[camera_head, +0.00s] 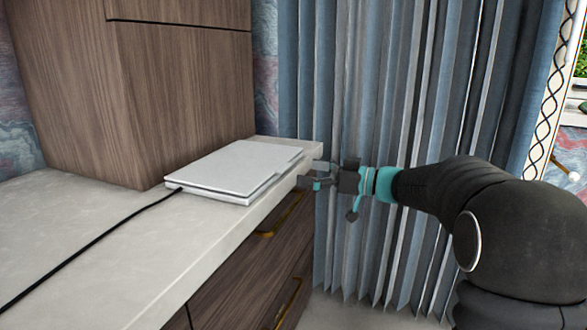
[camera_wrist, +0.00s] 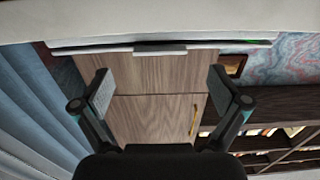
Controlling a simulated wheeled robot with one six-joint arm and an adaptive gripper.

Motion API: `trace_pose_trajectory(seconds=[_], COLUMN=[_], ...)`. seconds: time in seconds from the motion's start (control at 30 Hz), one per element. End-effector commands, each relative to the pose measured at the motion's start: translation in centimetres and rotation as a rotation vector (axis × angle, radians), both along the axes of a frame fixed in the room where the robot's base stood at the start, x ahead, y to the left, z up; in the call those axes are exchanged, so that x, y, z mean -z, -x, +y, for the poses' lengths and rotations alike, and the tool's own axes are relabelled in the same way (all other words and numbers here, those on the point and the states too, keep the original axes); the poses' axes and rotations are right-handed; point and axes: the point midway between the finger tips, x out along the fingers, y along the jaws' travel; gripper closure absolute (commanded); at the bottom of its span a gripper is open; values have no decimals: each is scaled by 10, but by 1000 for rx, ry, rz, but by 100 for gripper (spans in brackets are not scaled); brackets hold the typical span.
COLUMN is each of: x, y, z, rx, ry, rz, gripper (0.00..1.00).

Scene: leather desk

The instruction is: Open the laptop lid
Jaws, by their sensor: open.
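A flat silver-white laptop (camera_head: 232,170) lies on the pale countertop close to its front edge. Its lid looks down, with a thin dark line between lid and base. In the wrist view the laptop's edge (camera_wrist: 110,45) runs across the top of the picture, with a short lighter strip at its middle. My gripper (camera_head: 322,190) is at the right end of the counter, just beyond the laptop's near right corner. In the wrist view my gripper (camera_wrist: 160,88) has its two fingers wide apart with nothing between them. I cannot tell whether a finger touches the counter edge.
A black cable (camera_head: 95,238) runs from the laptop along the countertop (camera_head: 60,215) to the left. A tall wooden cabinet (camera_head: 185,100) stands behind the laptop. Drawers with brass handles (camera_head: 280,220) are below the counter. A blue-grey curtain (camera_head: 350,80) hangs behind my arm.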

Motion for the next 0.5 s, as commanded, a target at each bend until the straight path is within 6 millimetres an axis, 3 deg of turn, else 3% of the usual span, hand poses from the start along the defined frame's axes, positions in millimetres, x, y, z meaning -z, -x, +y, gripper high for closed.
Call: trace_pose_trajectory(seconds=[0.2, 0.5], x=[-1, 0], y=[-10, -15], z=[29, 41], rx=[-1, 1], ry=[1, 0], rz=[0, 0], gripper=[2, 2])
